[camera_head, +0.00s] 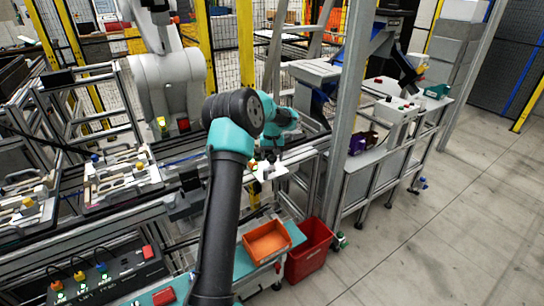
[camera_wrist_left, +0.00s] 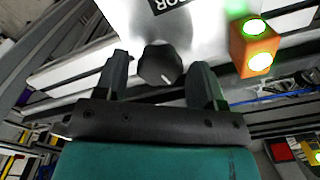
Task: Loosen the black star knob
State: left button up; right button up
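The black star knob (camera_wrist_left: 160,65) shows in the left wrist view, on the front of a white-grey housing (camera_wrist_left: 205,35) with a black label. It has a small white mark on its face. My left gripper (camera_wrist_left: 159,80) is open, with one finger on each side of the knob. A gap shows between each finger and the knob, so I see no grip on it. In the head view my left gripper (camera_head: 266,158) is small and partly hidden by my teal arm, and I cannot make out the knob there. My right gripper is not in view.
An orange block with two lit green lamps (camera_wrist_left: 253,43) sits right of the knob in the left wrist view. In the head view, an orange bin (camera_head: 267,242) and a red crate (camera_head: 309,250) are below the rails. Pallet fixtures (camera_head: 122,180) stand left; the floor at right is clear.

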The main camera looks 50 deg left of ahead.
aim_at(272, 157)
pick_arm(q)
jog(key=shift+o, duration=0.4)
notch_tip(272, 157, up, 17)
jog(key=shift+r, duration=0.2)
dwell(0.3)
dwell(0.4)
jog(key=w+d+f+m+h, duration=0.1)
jog(key=d+f+m, duration=0.1)
jog(key=d+f, duration=1.1)
jog(key=w+d+f+m+h, duration=0.1)
jog(key=d+f+m, duration=0.2)
jog(key=d+f, duration=1)
jog(key=s+d+f+m+t+h, duration=0.1)
jog(key=s+d+f+h, duration=0.1)
jog(key=s+d+f, duration=0.95)
jog(key=s+d+f+m, duration=0.1)
jog(key=s+d+f, duration=0.1)
jog(key=s, duration=0.4)
jog(key=s+d+f, duration=0.2)
jog(key=s+d, duration=0.2)
jog(key=s, duration=0.3)
jog(key=shift+d+f+m, duration=0.2)
jog(key=shift+f+m, duration=0.15)
jog(key=shift+m, duration=0.05)
